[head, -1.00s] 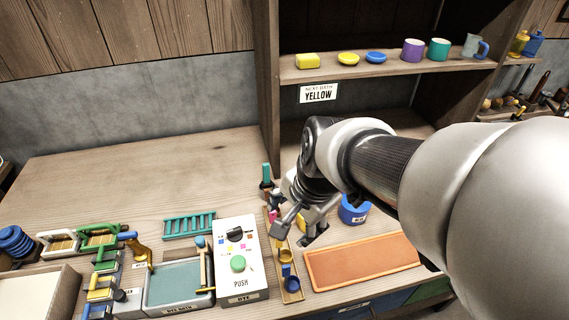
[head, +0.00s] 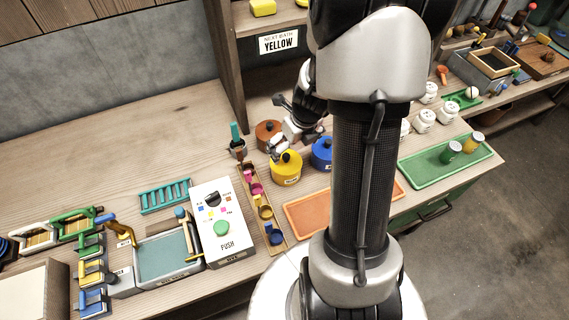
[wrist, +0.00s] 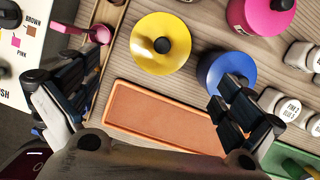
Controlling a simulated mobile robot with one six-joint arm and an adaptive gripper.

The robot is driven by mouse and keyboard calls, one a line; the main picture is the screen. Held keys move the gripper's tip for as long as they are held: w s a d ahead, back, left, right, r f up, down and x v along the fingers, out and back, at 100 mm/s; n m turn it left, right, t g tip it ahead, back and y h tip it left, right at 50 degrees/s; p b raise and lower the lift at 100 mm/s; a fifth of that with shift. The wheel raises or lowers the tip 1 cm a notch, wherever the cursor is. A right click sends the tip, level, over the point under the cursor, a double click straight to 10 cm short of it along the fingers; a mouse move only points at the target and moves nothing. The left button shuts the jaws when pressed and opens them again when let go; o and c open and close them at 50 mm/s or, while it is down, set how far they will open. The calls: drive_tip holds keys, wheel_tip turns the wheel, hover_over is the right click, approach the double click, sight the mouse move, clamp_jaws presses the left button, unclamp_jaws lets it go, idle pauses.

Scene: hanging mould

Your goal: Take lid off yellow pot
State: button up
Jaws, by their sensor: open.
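The yellow pot (head: 286,174) stands on the bench with its lid on. Its round yellow lid (wrist: 150,60) with a black knob (wrist: 162,45) shows from above in the wrist view. My gripper (head: 280,148) is just behind and above the pot in the head view, partly overlapping its lid. In the wrist view my gripper (wrist: 150,88) is open, with its fingers wide apart and nothing between them. The knob lies beyond the fingertips, towards the top of the picture. The lid looks untouched.
A blue pot (head: 322,152) stands right of the yellow one, a brown pot (head: 268,132) behind it. A tray of coloured scoops (head: 262,212) lies left, an orange tray (wrist: 160,115) in front. The white push-button box (head: 222,230) is further left.

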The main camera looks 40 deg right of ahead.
sight(287, 157)
drive_tip(key=b+x, duration=0.2)
drive_tip(key=x, duration=0.2)
drive_tip(key=shift+f, duration=0.2)
drive_tip(key=b+x, duration=0.1)
drive_tip(key=x, duration=0.1)
drive_tip(key=b+x, duration=0.2)
drive_tip(key=x, duration=0.1)
drive_tip(key=shift+w+f, duration=0.15)
drive_tip(key=shift+w, duration=0.35)
drive_tip(key=shift+c, duration=0.4)
drive_tip(key=c, duration=0.8)
drive_tip(key=shift+s, duration=0.2)
drive_tip(key=c, duration=0.7)
